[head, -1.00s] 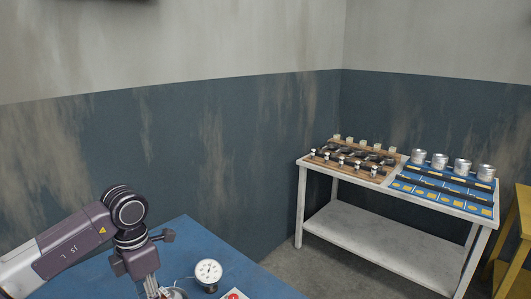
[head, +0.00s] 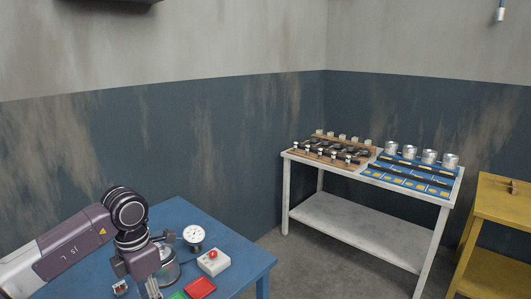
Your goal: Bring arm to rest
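My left arm (head: 75,242) reaches in from the left in the head view, above the near blue table (head: 240,262). Its wrist bends down, and the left gripper (head: 153,290) points down near the picture's bottom edge. Only part of its fingers shows, so I cannot tell whether it is open or shut. A round metallic part (head: 168,272) is partly hidden right behind the gripper; whether they touch is unclear. My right arm and gripper are not in view.
On the blue table are a white dial gauge (head: 193,235), a white box with a red button (head: 213,264), a red tray (head: 200,287) and a green one (head: 178,296). A white bench (head: 345,229) holds engine parts. A yellow table (head: 503,207) stands right. Floor between is clear.

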